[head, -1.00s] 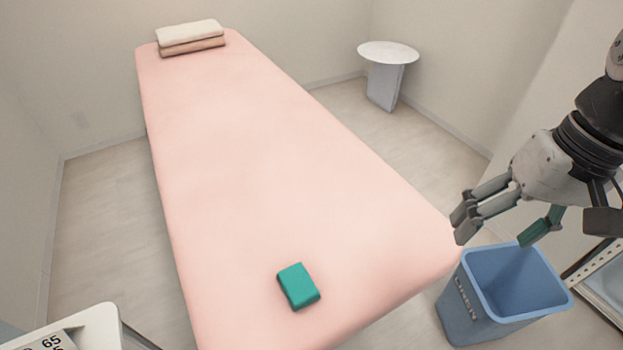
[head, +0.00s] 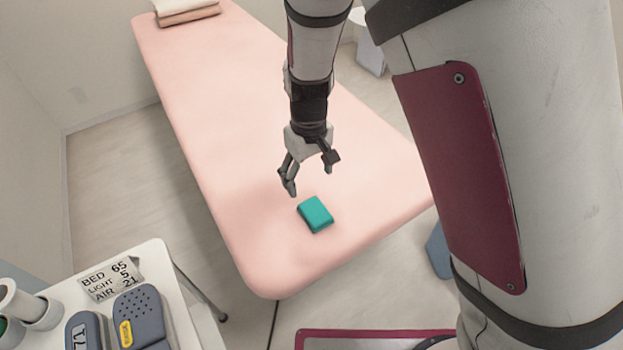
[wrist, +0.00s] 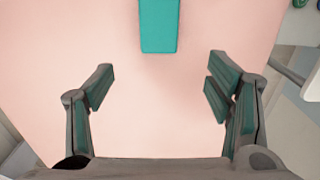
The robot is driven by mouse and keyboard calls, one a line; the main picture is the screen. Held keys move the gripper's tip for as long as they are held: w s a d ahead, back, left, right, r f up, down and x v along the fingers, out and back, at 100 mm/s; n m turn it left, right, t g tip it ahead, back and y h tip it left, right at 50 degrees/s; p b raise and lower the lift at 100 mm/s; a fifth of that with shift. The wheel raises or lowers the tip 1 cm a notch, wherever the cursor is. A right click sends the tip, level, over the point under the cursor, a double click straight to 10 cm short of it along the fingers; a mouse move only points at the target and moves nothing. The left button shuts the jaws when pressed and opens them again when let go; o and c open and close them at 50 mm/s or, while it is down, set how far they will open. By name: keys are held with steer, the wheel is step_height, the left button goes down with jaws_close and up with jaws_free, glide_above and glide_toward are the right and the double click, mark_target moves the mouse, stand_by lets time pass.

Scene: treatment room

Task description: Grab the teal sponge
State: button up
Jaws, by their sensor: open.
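The teal sponge (head: 316,214) is a small block lying flat on the pink bed (head: 230,130) near its front end. My gripper (head: 310,182) is over the bed, just behind the sponge in the head view, with its fingers spread and empty. In the wrist view the sponge (wrist: 159,26) shows at the top centre, partly cut off by the frame edge. It lies beyond the open fingers of my gripper (wrist: 157,88), roughly centred between them and apart from both.
A white side table (head: 158,262) at the lower left holds a grey handset (head: 142,318), a sign and cups. Folded towels (head: 185,12) lie at the bed's far end. A blue bin (head: 438,250) is mostly hidden behind my arm. The bed around the sponge is clear.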

glide_above(312, 206)
steer(key=f, duration=0.5)
steer(key=shift+w+a+b, duration=0.25)
steer(key=shift+b, duration=0.05)
steer(key=shift+s+d+f+b, duration=0.15)
steer(key=shift+f+b, duration=0.1)
steer(key=shift+f, duration=1.1)
steer(key=shift+s+d+f+b, duration=0.1)
steer(key=shift+f+b, duration=0.1)
steer(key=shift+f, duration=1.1)
steer(key=c, duration=1.2)
